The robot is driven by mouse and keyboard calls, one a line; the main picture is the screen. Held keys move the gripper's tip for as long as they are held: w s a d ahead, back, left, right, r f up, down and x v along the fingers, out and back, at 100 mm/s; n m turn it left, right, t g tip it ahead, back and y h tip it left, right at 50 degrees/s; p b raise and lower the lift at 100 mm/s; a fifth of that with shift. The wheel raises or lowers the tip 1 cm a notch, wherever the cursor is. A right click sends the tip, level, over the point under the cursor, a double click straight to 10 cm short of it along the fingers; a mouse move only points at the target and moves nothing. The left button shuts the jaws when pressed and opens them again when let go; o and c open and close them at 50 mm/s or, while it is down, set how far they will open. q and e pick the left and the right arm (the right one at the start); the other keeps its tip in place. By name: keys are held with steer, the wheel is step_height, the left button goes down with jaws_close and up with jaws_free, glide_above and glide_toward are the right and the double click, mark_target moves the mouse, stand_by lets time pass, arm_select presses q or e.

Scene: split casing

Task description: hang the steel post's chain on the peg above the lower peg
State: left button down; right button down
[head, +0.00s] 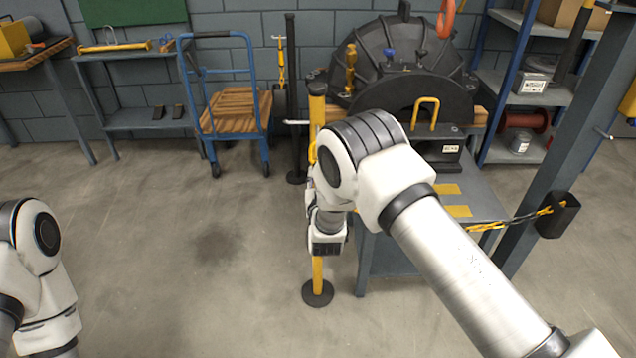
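A blue-grey steel post (565,130) stands at the right. A yellow-and-black chain (510,219) runs from a black holder (558,215) on it leftward, until my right arm hides it. A black stand (291,90) at the back has an upper peg (277,37) and a lower peg (295,122). A short yellow chain (282,68) hangs near the upper peg. My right gripper (327,246) is low by the yellow post (317,275); its fingers and any grip are not clear. My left arm shows at the lower left, its gripper out of view.
A grey table (375,265) bears a large dark casing (395,60) behind my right arm. A blue cart (230,105) stands at the back left. Shelves (530,90) stand at the back right. The floor at the left and middle is clear.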

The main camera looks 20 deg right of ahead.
steer(key=shift+b+x, duration=0.6)
steer(key=shift+x, duration=0.5)
steer(key=shift+w+d+f+b, duration=0.1)
steer(key=shift+w+d+b, duration=0.2)
steer(key=shift+w, duration=0.3)
steer(key=shift+a, duration=0.1)
